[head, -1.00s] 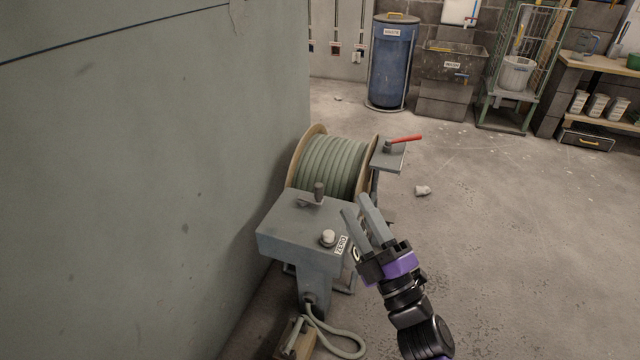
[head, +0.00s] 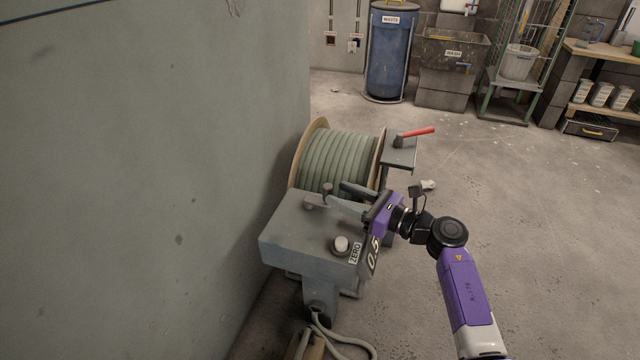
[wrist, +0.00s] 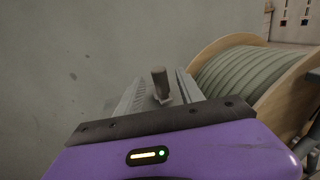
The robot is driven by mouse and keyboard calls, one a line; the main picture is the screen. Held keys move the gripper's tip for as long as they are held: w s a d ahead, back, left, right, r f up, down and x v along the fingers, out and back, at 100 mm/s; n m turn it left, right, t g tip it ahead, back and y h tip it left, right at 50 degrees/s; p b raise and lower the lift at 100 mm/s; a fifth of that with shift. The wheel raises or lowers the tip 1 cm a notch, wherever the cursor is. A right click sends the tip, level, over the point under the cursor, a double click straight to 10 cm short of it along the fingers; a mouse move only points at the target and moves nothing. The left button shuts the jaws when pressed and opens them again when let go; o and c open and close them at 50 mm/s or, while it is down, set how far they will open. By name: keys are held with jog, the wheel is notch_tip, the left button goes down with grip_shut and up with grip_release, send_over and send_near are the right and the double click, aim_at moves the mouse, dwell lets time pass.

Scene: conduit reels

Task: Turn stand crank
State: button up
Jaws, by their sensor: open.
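The stand crank (head: 325,192) is a small grey handle with an upright knob on top of the grey stand (head: 300,235). My gripper (head: 342,193) comes in from the right, low over the stand top, with its fingers pointing left at the crank. In the wrist view the crank knob (wrist: 160,84) stands upright between the two open fingers (wrist: 160,92). I cannot tell whether either finger touches it. The crank's base is partly hidden by the fingers.
A reel of green conduit (head: 338,160) stands just behind the stand. A red-handled lever (head: 415,132) sits on a small plate to its right. A white knob (head: 341,244) is on the stand's front corner. A wall (head: 150,180) closes the left side; the floor to the right is mostly clear.

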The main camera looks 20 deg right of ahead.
aim_at(318, 199)
jog(key=b+x, duration=0.2)
jog(key=x, duration=0.5)
jog(key=shift+w+a, duration=0.1)
grip_shut()
